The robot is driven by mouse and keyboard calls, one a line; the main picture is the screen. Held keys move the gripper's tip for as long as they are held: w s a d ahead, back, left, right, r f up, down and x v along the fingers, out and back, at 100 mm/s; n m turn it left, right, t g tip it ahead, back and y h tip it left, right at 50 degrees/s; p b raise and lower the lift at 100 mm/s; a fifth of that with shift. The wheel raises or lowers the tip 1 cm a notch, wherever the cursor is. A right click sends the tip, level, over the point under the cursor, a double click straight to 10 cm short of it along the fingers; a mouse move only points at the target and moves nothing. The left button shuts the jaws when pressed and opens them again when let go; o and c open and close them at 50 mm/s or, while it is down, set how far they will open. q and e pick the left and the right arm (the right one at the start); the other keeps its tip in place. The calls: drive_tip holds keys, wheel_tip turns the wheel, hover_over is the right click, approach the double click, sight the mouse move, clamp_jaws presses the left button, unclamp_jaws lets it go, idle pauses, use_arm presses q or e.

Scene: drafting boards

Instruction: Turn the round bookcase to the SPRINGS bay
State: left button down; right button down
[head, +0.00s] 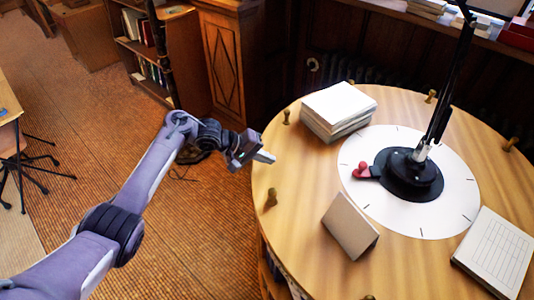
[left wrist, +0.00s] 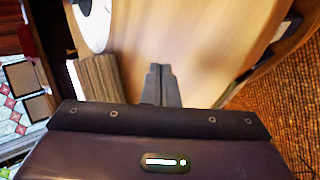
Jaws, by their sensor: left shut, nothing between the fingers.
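The round bookcase (head: 300,225) has a pale wooden top with several short brass-coloured pegs around its rim. One peg (head: 271,198) is at the left rim and another (head: 286,117) is farther back. A bay opening with books shows under the front left edge; I can read no SPRINGS label. My left gripper (head: 268,157) is shut and empty at the left rim, between these two pegs in the picture. Whether it touches the top I cannot tell. Its closed fingers (left wrist: 160,83) show against the wooden top in the left wrist view. My right gripper is out of view.
On the top are a white dial (head: 450,205) with a black lamp base (head: 410,180) and red knob (head: 361,170), a book stack (head: 338,108), a folded card (head: 350,226) and a ruled pad (head: 497,252). A wooden cabinet (head: 228,55) stands behind. Open floor lies left.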

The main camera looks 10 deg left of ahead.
use_arm(q)
wheel_tip(320, 180, up, 5)
drive_tip(key=p, duration=0.5)
drive_tip(key=shift+r, duration=1.55)
drive_tip(key=shift+a, duration=0.1)
